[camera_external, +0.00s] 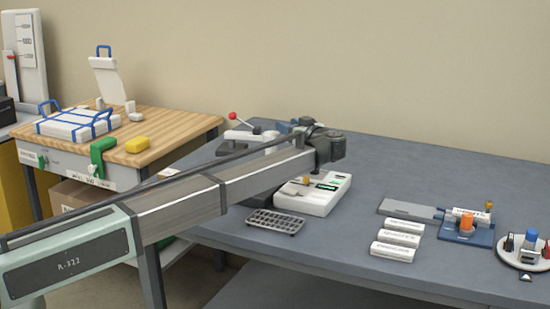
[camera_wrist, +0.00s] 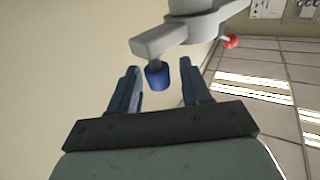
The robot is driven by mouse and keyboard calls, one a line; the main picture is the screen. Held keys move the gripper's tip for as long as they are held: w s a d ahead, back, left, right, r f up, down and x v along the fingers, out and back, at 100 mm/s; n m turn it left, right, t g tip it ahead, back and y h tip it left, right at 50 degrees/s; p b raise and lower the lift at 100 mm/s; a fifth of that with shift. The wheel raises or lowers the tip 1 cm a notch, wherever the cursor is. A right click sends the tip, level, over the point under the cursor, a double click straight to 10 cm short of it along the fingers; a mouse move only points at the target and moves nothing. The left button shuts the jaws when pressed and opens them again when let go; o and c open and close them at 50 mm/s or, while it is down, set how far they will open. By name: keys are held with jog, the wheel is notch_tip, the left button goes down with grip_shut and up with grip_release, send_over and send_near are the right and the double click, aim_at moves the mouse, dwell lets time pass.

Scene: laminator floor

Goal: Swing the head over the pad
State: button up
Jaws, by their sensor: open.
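The head is a pale grey swing arm (camera_wrist: 185,32) with a blue knob (camera_wrist: 156,78) hanging from its end and a red ball lever (camera_wrist: 230,41) at its side. My gripper (camera_wrist: 159,66) is open, with one blue finger on each side of the knob. I cannot tell whether either finger touches it. In the external view my gripper (camera_external: 285,127) is at the head's machine, whose red ball (camera_external: 233,116) and dark base (camera_external: 236,149) show at the table's back left. My arm hides much of this machine, and I cannot make out the pad.
A white device (camera_external: 325,200) with a green display and a slotted grey tray (camera_external: 275,222) lie in front. White labelled blocks (camera_external: 402,232), a blue fixture (camera_external: 468,234) and a round stand (camera_external: 522,253) are to the right. A wooden bench (camera_external: 170,125) stands left. The back right tabletop is clear.

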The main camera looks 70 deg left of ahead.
jog(key=shift+c, duration=0.5)
grip_shut()
